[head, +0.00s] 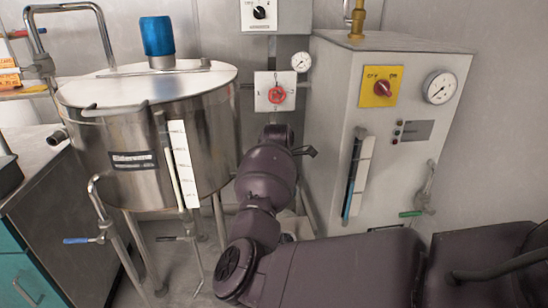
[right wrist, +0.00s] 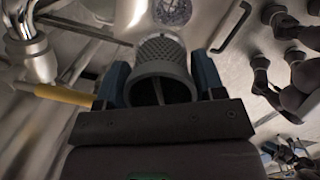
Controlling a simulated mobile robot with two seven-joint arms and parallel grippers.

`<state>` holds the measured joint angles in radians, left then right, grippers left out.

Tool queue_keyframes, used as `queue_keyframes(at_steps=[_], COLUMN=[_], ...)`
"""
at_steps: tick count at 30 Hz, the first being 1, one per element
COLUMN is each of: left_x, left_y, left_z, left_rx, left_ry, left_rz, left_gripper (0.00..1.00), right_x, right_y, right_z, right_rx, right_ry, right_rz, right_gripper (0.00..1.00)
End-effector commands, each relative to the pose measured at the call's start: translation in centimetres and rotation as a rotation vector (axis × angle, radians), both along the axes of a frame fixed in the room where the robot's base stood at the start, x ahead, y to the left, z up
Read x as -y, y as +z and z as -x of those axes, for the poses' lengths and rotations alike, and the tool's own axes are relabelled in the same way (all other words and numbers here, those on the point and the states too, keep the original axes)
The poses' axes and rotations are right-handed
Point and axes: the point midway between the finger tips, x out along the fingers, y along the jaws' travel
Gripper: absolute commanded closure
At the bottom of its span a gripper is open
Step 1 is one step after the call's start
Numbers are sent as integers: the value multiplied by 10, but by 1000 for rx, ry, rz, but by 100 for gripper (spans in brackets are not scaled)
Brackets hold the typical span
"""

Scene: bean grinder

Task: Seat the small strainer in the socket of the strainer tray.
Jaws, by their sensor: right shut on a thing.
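My right gripper (right wrist: 160,82) shows in the right wrist view, its two blue fingers on either side of a small grey mesh strainer (right wrist: 160,50). It is shut on the strainer, whose open round end faces the camera. A round speckled disc (right wrist: 172,11) lies just beyond the strainer on a pale metal surface; I cannot tell whether it is the socket of the strainer tray. In the head view my right arm reaches in from the lower right and hides its gripper and the strainer. My left gripper is not in view.
A steel tank (head: 110,165) with a blue cap stands at left in the head view. A grey cabinet (head: 400,150) with a gauge stands at right. The right wrist view shows a chrome tap with a yellow handle (right wrist: 65,95) at left and dark rounded parts at right.

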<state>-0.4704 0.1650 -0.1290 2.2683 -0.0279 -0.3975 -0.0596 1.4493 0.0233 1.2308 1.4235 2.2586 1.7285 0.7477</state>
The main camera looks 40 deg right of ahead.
Motion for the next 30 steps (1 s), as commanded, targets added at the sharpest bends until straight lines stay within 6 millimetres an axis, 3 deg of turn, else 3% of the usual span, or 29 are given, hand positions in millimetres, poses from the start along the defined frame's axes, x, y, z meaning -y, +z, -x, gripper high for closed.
queue_keyframes(at_steps=[1, 3, 9, 28, 30], left_x=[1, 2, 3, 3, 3], left_y=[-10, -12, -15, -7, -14], left_z=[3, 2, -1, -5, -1], left_rx=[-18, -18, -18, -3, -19], left_ry=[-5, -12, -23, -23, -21], left_rz=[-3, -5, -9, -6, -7], left_gripper=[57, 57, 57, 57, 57], right_x=[0, -1, -1, -1, -1], right_y=[-31, -51, -83, -83, -90], right_z=[5, 10, 17, 17, 18], right_rx=[-18, -18, -9, 2, -2], right_ry=[5, 13, 26, 31, 31], right_rz=[2, 1, 2, 1, 2], right_gripper=[66, 66, 66, 66, 66])
